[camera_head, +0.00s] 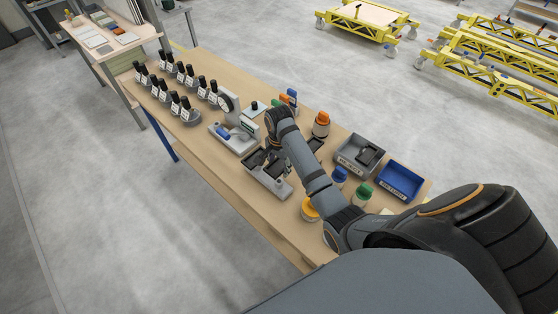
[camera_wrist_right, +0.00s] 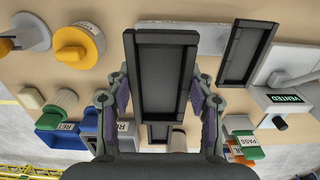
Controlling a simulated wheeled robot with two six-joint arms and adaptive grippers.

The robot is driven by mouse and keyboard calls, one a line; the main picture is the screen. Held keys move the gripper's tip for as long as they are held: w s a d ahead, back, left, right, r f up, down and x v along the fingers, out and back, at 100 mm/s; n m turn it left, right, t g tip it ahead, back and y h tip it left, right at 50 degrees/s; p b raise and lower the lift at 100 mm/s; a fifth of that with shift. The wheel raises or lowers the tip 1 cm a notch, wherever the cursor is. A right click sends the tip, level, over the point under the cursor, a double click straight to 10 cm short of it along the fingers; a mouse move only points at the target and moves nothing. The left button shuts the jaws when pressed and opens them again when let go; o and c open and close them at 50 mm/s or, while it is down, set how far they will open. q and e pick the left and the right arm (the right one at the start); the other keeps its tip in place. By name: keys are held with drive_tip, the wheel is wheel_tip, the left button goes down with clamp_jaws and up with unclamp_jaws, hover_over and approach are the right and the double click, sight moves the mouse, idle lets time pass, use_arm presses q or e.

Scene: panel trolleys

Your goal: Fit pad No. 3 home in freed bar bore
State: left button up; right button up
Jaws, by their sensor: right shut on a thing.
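In the right wrist view my right gripper (camera_wrist_right: 160,85) is shut on a black rectangular pad-like piece (camera_wrist_right: 162,65) with a raised rim. No number is readable on it. A pale grey bar (camera_wrist_right: 218,44) lies beyond it, partly hidden by the held piece. A second black framed piece (camera_wrist_right: 245,55) sits to the right, apart from the held one. In the head view my right gripper (camera_head: 271,157) is over the grey bar fixture (camera_head: 265,181) on the bench. The bore cannot be made out. My left gripper is not in view.
A grey bin (camera_head: 345,168) and a blue bin (camera_head: 402,180) stand to the right. Several capped containers stand near my arm, including an orange-topped one (camera_head: 321,125). A grey bench device (camera_head: 232,138) and rows of black-topped items (camera_head: 185,82) stand left. The bench's front-left strip is clear.

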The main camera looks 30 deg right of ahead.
drive_tip(key=shift+w+a, duration=0.1)
drive_tip(key=shift+w, duration=0.05)
drive_tip(key=shift+w+f+b, duration=0.15)
drive_tip(key=shift+f+b, duration=0.15)
drive_tip(key=shift+f, duration=1.2)
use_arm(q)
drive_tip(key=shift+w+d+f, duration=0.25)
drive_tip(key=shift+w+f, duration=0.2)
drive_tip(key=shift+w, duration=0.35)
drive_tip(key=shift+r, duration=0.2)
use_arm(e)
drive_tip(key=shift+p, duration=0.35)
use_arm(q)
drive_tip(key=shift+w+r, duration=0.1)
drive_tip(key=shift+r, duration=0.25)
